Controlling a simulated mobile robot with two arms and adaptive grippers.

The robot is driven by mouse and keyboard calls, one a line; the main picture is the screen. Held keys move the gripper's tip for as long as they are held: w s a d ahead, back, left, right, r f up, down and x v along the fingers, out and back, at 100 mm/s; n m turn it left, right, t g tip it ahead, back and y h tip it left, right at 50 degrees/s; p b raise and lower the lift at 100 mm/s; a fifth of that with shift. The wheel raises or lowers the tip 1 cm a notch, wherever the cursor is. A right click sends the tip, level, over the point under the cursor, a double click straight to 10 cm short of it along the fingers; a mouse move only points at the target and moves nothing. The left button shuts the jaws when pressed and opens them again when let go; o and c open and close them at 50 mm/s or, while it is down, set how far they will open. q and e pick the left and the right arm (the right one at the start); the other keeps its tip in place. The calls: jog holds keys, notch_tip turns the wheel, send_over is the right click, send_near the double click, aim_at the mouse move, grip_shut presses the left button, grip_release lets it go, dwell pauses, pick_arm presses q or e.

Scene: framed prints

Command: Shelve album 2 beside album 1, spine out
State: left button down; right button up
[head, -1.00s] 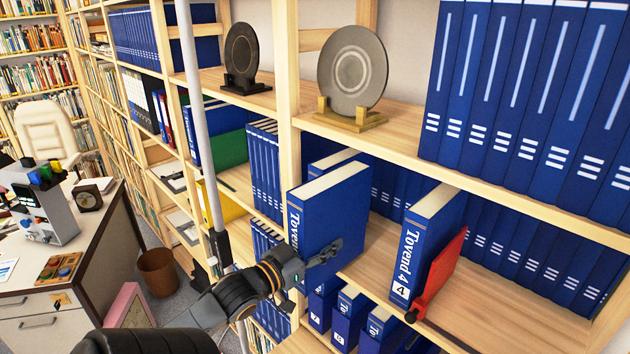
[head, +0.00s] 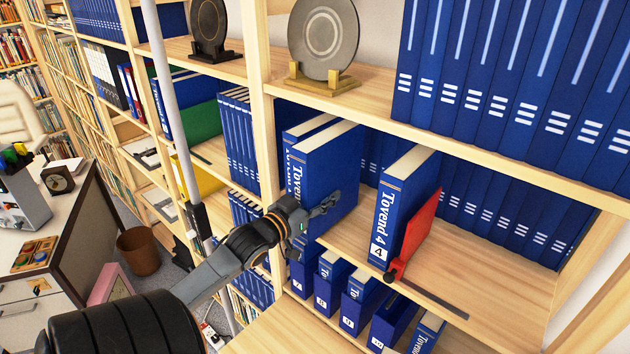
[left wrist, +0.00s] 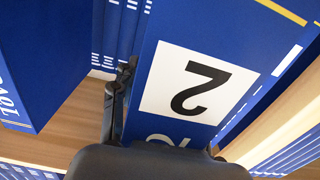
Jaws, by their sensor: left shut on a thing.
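Album 2 is a thick blue binder (head: 332,180) with cream page edges, upright on the middle shelf in the head view. My left gripper (head: 326,206) is shut on it low at its spine end. The left wrist view shows its blue spine (left wrist: 240,40) with a white label reading 2, upside down in that picture. A similar blue album (head: 293,172) stands just left of it, spine outward and partly hidden; its number is not readable, but it stands where album 1 would be. I cannot tell whether the two touch. My right gripper is not in view.
Album 4 (head: 389,215) stands to the right, with a gap between, against a red bookend (head: 418,235). Blue volumes (head: 500,215) line the shelf's back. A wooden upright (head: 263,130) bounds the bay at left. Numbered albums (head: 328,283) fill the shelf below.

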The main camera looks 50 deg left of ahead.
pick_arm(q)
jog(key=shift+w+a+b, duration=0.2)
jog(key=shift+w+b, duration=0.05)
jog(key=shift+w, duration=1.3)
jog(key=shift+w+a+b, duration=0.15)
jog(key=shift+w+b, duration=0.05)
jog(key=shift+w, duration=1.35)
jog(key=shift+w+f, duration=0.1)
jog(key=shift+w, duration=0.05)
jog(key=shift+f, duration=0.45)
jog(key=c, duration=0.6)
grip_release()
jog(key=shift+f, duration=0.3)
jog(key=shift+s+f, duration=0.1)
jog(key=shift+s, duration=0.25)
jog(key=s, duration=0.4)
jog(key=s+d, duration=0.1)
jog(key=s, duration=0.6)
jog(key=shift+s+d+r, duration=0.25)
jog(key=shift+s+r, duration=0.05)
